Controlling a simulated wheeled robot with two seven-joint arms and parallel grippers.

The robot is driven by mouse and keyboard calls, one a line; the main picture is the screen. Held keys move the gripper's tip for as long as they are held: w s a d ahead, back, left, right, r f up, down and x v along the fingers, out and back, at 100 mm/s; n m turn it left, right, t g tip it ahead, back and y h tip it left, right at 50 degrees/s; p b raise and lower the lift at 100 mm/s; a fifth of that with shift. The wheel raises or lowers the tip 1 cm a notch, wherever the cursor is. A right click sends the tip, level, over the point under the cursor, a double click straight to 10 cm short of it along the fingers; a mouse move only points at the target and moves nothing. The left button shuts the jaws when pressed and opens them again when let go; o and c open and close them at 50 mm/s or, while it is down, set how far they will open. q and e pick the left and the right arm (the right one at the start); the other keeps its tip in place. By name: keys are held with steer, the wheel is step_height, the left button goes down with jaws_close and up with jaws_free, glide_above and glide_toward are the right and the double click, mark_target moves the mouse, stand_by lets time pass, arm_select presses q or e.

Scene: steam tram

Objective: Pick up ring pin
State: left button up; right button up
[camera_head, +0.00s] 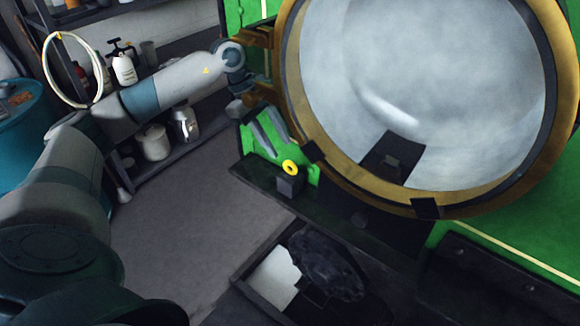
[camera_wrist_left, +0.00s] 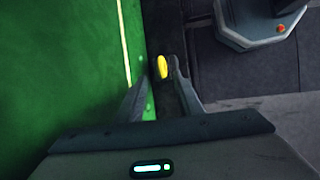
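The ring pin, a small yellow ring (camera_head: 291,167), stands on top of a small dark block (camera_head: 290,187) at the foot of the green wall. It also shows in the left wrist view (camera_wrist_left: 161,67). My left gripper (camera_head: 280,149) is just above and left of the ring in the head view. In the left wrist view its two fingers (camera_wrist_left: 160,72) are apart, with the ring showing between their tips, nearer the right finger. No contact with the ring is clear. My right gripper is in neither view.
A large round brass-rimmed boiler door (camera_head: 573,70) hangs open close to the right of the gripper. A dark ledge (camera_head: 262,180) runs below the green wall (camera_head: 500,232). A shelf with bottles and pots (camera_head: 154,142) stands behind my left arm. Bare floor (camera_head: 190,240) lies to the left.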

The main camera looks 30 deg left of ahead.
mark_target(288, 161)
arm_select(q)
steer(key=shift+d+f, duration=0.15)
steer(key=shift+d, duration=0.1)
steer(key=shift+s, duration=0.1)
steer(key=shift+f, duration=0.1)
steer(key=shift+d+f+p, duration=0.25)
steer(key=shift+f+p, duration=0.15)
steer(key=shift+p, duration=0.25)
steer(key=p+x, duration=0.1)
steer(key=x, duration=0.2)
steer(key=shift+p, duration=0.4)
steer(key=shift+d+f, duration=0.15)
steer(key=shift+f, duration=0.4)
